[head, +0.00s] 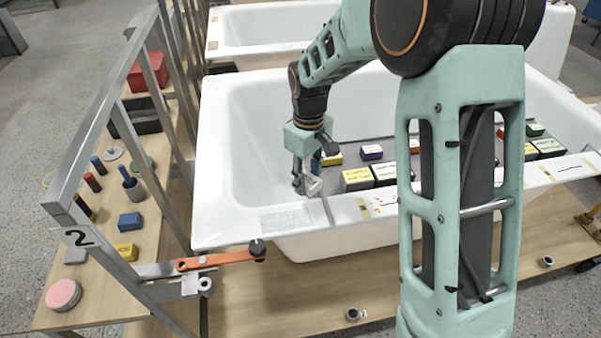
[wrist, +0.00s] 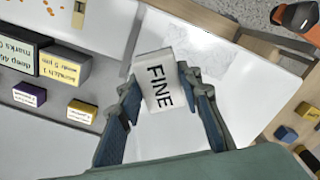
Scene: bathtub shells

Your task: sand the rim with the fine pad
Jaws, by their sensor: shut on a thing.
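The fine pad (wrist: 158,82) is a pale block with "FINE" printed on its face. My gripper (wrist: 160,95) is shut on it, one finger on each side. In the head view the pad (head: 314,187) is at the tip of my gripper (head: 304,180), over the inner side of the near rim. The white tub rim (head: 234,232) carries a greyish scuffed patch (head: 286,220) near its left corner. The patch also shows in the wrist view (wrist: 205,42), just beyond the pad. I cannot tell whether the pad touches the rim.
Labelled blocks (head: 357,179) stand on a grey board inside the tub, right of my gripper. Orange and yellow marks (head: 378,205) lie further right on the rim. An orange-handled clamp (head: 220,260) juts out at the near left corner. A wooden side bench (head: 100,235) holds several small items.

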